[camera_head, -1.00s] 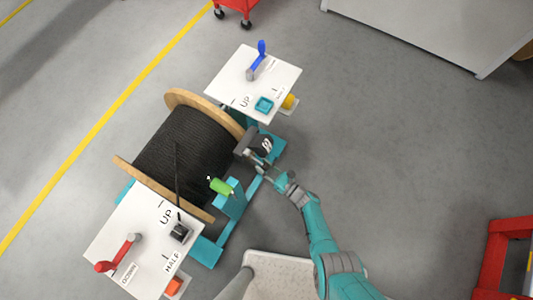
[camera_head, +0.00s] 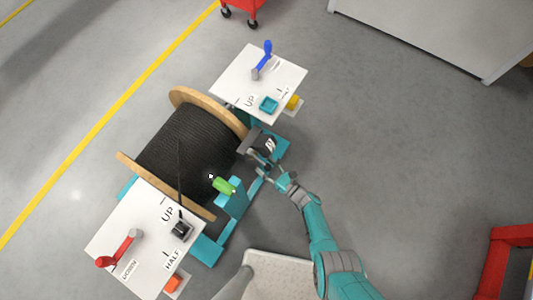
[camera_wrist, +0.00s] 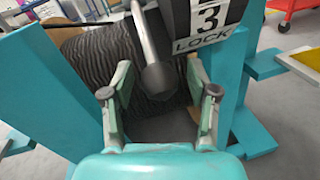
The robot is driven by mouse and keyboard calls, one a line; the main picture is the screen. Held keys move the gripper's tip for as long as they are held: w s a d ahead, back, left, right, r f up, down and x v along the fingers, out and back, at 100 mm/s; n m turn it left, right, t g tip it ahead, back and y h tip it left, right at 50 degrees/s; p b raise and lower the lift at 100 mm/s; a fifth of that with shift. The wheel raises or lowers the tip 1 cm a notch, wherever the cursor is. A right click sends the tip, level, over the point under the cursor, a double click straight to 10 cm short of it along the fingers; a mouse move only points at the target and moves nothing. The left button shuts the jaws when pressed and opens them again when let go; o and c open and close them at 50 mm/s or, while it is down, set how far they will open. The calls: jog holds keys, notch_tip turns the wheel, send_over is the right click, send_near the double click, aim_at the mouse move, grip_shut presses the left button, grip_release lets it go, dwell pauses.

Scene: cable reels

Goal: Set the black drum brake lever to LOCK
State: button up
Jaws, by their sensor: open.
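The black drum (camera_head: 186,152), a reel of black cable between wooden flanges, sits on a teal stand. It also fills the background of the wrist view (camera_wrist: 95,62). A dark box with a white plate reading "3" and "LOCK" (camera_wrist: 208,22) is at the top of the wrist view. Beside it, a grey lever with a round knob (camera_wrist: 158,78) hangs down. My gripper (camera_wrist: 158,85) is open, with one finger on each side of the knob. Contact with it cannot be told. In the head view my gripper (camera_head: 266,166) is beside the dark box (camera_head: 258,143).
White panels carry a blue lever (camera_head: 263,60) and a red lever (camera_head: 119,250). A green handle (camera_head: 224,186) sticks up near the drum. Teal posts (camera_wrist: 58,85) flank my gripper. The floor to the right is clear up to a red frame (camera_head: 508,263).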

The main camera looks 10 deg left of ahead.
jog(key=v, duration=1.2)
jog(key=shift+f, duration=0.1)
dwell(0.4)
